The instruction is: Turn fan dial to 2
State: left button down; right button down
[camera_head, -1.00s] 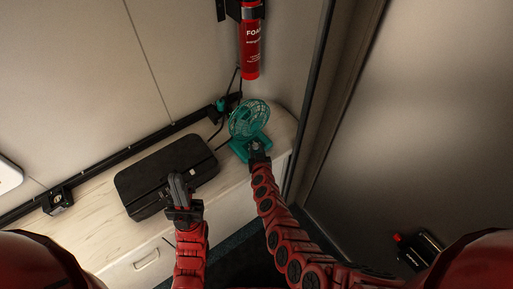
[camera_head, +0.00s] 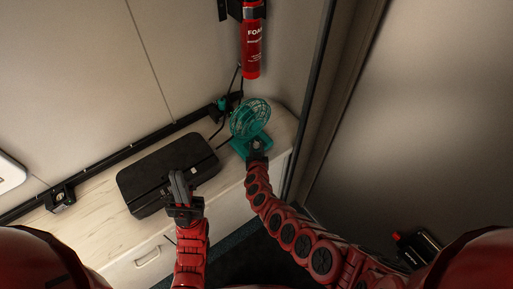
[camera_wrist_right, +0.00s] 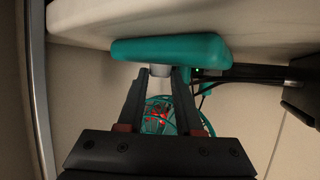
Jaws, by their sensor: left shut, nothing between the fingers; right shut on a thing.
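A teal desk fan (camera_head: 250,118) with a round cage stands on a teal base at the right end of the wooden counter. In the right wrist view the base (camera_wrist_right: 170,48) is at the top and the cage (camera_wrist_right: 158,116) is below it. My right gripper (camera_head: 257,148) is at the base's front, its fingers shut on a small grey dial (camera_wrist_right: 160,71). The dial's markings and setting cannot be read. My left gripper (camera_head: 178,177) is shut and empty, over the front of the black case as seen from the head.
The black case (camera_head: 150,170) lies on the wooden counter (camera_head: 100,205), left of the fan. A red fire extinguisher (camera_head: 251,45) hangs on the wall above. Dark cables run behind the fan. A door frame (camera_head: 305,130) rises close on the right.

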jog(key=shift+a, duration=0.15)
jog(key=shift+h, duration=0.3)
jog(key=shift+m+h+b, duration=0.3)
jog(key=shift+m+h, duration=0.1)
jog(key=shift+m, duration=0.2)
jog(key=shift+a+m+h+b, duration=0.15)
jog(key=shift+m+h+b, duration=0.15)
jog(key=shift+m+b, duration=0.15)
jog(key=shift+a+f+m+h+b, duration=0.15)
jog(key=shift+m+h+b, duration=0.1)
jog(key=shift+h+b, duration=0.35)
jog(key=m+g+h+b, duration=0.1)
jog(key=m+h+b, duration=0.1)
jog(key=b, duration=0.4)
jog(key=m+g+h+b, duration=0.1)
jog(key=m+h+b, duration=0.1)
jog(key=b, duration=0.4)
jog(key=a+m+g+h+b, duration=0.1)
jog(key=m+h+b, duration=0.1)
jog(key=b, duration=0.4)
jog(key=shift+w+a+f+g, duration=0.1)
jog(key=shift+w+f+g, duration=0.05)
jog(key=shift+w+g, duration=0.25)
jog(key=shift+r+m+h+b, duration=0.25)
jog(key=shift+m+h+b, duration=0.15)
jog(key=shift+m+b, duration=0.15)
